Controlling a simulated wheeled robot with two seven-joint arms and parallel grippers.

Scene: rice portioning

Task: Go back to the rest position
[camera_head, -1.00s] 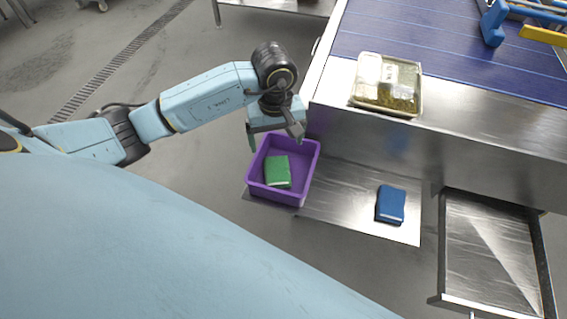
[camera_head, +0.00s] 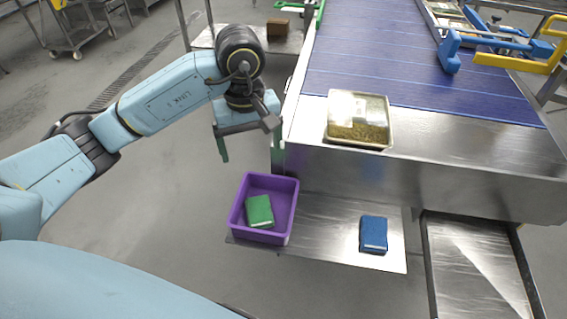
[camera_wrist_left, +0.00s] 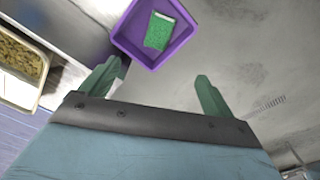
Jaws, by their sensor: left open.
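My left gripper (camera_head: 250,154) is open and empty, above and behind the purple bin in the head view. Its two green fingers also show spread apart in the left wrist view (camera_wrist_left: 160,85). The purple bin (camera_head: 236,214) stands on the left part of a low metal shelf, with a green block (camera_head: 259,211) lying inside. The bin (camera_wrist_left: 185,38) and green block (camera_wrist_left: 159,31) also show beyond the fingertips in the left wrist view. My right gripper is not in view.
A blue block (camera_head: 373,234) lies on the metal shelf (camera_head: 325,235). A tray of grains (camera_head: 389,147) sits on the metal ledge before the blue conveyor (camera_head: 400,60). A metal chute (camera_head: 470,270) is at right.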

